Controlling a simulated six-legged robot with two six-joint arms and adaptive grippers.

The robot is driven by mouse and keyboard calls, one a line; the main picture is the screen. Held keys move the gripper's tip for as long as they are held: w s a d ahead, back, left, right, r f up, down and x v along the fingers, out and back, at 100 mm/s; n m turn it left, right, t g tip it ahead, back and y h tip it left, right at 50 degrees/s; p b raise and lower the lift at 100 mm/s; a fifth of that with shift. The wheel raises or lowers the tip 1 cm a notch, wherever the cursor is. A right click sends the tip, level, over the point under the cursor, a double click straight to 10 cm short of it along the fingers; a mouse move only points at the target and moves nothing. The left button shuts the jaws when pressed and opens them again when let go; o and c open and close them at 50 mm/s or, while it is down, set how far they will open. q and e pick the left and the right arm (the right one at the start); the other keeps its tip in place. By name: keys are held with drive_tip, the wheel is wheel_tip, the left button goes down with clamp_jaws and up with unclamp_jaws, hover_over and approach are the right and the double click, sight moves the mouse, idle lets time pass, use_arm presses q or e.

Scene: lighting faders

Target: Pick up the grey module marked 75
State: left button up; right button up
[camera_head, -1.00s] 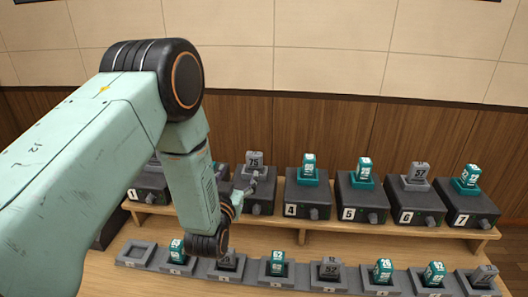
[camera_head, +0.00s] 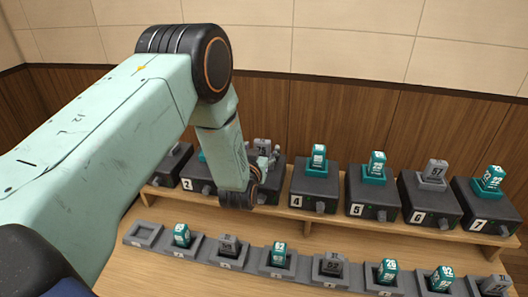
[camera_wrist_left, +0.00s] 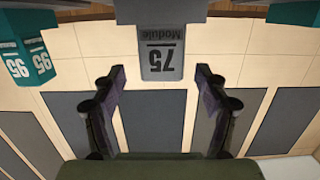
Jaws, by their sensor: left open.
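The grey module marked 75 (camera_head: 262,145) stands upright on a black box in the back row, behind the end of my left arm. In the left wrist view the grey module (camera_wrist_left: 162,60) appears upside down, near the top and between the fingertips. My left gripper (camera_head: 270,160) is close to it in the head view, partly hidden by its own wrist. In the left wrist view the left gripper (camera_wrist_left: 160,76) is open, with one finger on each side of the module and clear gaps. My right gripper is not in view.
A teal module marked 95 (camera_wrist_left: 24,62) is close by in the left wrist view. Box 4 (camera_head: 312,192) holds a teal module (camera_head: 318,156) to the right. A front row of trays (camera_head: 225,262) holds several grey and teal modules. The wall behind is wood below, beige above.

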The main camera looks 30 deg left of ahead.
sight(261, 146)
use_arm(q)
drive_tip(key=x, duration=0.2)
drive_tip(key=shift+w+a, duration=0.2)
drive_tip(key=shift+w, duration=0.05)
drive_tip(key=shift+w+a, duration=0.1)
drive_tip(key=shift+w, duration=0.05)
drive_tip(key=shift+r, duration=0.3)
drive_tip(key=shift+w+f, duration=0.35)
drive_tip(key=shift+w, duration=0.05)
drive_tip(key=shift+c, duration=1.2)
drive_tip(key=shift+s+r, duration=0.3)
drive_tip(key=shift+s, duration=0.05)
drive_tip(key=c, duration=0.6)
drive_tip(key=shift+w+f, duration=0.15)
drive_tip(key=shift+w, duration=0.05)
drive_tip(key=c, duration=0.3)
drive_tip(key=shift+f, duration=0.1)
drive_tip(key=shift+c, duration=0.7)
